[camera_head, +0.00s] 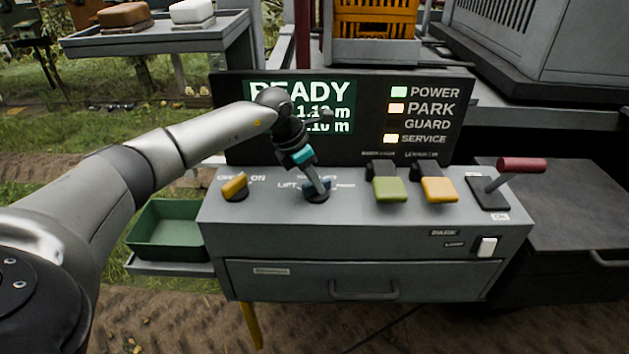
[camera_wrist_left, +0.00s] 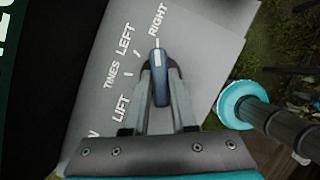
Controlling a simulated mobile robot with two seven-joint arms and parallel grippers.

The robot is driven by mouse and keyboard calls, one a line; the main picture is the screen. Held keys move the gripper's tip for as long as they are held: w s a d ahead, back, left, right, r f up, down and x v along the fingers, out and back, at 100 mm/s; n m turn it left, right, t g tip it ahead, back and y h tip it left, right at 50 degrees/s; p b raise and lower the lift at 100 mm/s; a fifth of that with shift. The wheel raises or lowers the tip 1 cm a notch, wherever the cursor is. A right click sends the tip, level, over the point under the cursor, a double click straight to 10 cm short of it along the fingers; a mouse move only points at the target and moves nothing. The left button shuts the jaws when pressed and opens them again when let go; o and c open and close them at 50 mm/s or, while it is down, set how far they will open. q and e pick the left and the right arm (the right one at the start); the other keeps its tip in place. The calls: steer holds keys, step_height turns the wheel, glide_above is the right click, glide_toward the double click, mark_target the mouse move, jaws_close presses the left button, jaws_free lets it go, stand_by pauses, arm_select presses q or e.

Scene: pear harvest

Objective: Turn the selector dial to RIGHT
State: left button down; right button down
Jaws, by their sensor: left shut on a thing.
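The selector dial (camera_head: 322,185) is a small blue knob on the grey control panel, mostly hidden by my left gripper (camera_head: 318,188) in the head view. In the left wrist view the dial (camera_wrist_left: 158,77) sits between the two fingers of my left gripper (camera_wrist_left: 159,70), which is shut on it. A white mark on the dial's end points toward the lower end of the word RIGHT (camera_wrist_left: 158,20). The words LEFT (camera_wrist_left: 125,40), TINES and LIFT lie to the left. I cannot tell whether the mark lines up exactly. My right gripper is in neither view.
A yellow knob (camera_head: 235,187) is left of the dial. Green (camera_head: 389,189) and yellow (camera_head: 438,189) paddles and a red-handled lever (camera_head: 521,165) stand to the right. The display (camera_head: 300,107) reads READY, with POWER, PARK and SERVICE lamps lit. A green tray (camera_head: 165,235) is at left.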

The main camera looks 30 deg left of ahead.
arm_select(q)
steer(key=c, duration=0.7)
jaws_free()
steer(key=v, duration=0.7)
steer(key=shift+s+r, duration=0.15)
steer(key=shift+r, duration=0.15)
